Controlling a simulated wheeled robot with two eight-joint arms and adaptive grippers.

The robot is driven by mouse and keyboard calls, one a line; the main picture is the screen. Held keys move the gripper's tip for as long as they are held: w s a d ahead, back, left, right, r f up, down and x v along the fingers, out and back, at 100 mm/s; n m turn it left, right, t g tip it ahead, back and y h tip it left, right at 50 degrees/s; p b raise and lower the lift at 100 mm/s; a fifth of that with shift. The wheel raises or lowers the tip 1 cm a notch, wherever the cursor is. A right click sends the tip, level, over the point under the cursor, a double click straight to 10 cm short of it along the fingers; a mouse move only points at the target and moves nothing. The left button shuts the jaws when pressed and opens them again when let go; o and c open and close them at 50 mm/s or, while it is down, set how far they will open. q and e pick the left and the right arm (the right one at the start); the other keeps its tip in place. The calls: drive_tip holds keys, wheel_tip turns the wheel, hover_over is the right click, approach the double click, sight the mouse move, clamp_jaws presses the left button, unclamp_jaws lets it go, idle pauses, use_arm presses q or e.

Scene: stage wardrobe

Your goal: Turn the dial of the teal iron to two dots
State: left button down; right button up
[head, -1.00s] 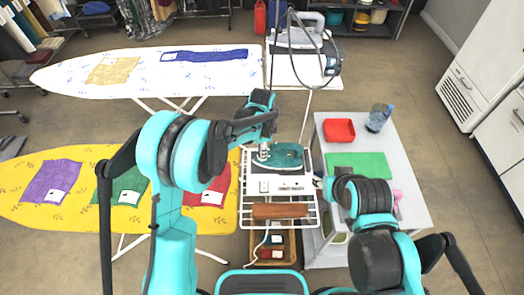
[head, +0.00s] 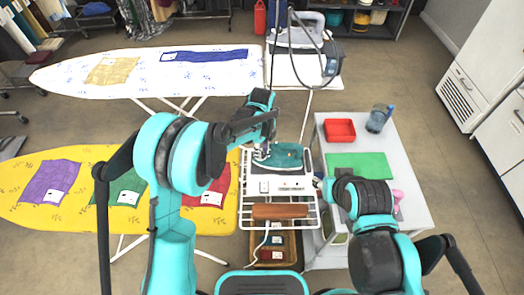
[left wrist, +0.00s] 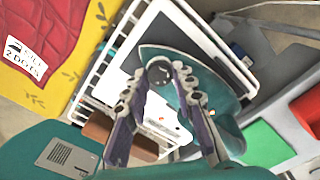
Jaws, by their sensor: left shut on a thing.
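The teal iron (head: 288,157) lies on the white wire rack in the middle of the head view. In the left wrist view its teal body (left wrist: 218,92) lies behind my fingers. Its dark round dial (left wrist: 158,73) sits between the fingertips of my left gripper (left wrist: 159,78). The gripper (head: 262,155) is shut on the dial, seen from above. The dial's markings are too small to read. My right gripper (head: 320,183) is by the rack's right edge, apart from the iron, and its fingers are too small to judge.
A yellow ironing board (head: 75,215) with purple, green and red cloths is at left. The red cloth's label (left wrist: 28,60) reads "2 DOTS" in the wrist view. A grey table (head: 415,205) with a red tray (head: 340,130) and blue jug (head: 379,118) is at right.

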use_arm(q)
drive_tip(key=shift+m, duration=0.6)
drive_tip(key=c, duration=1.2)
unclamp_jaws()
wheel_tip(320, 180, up, 12)
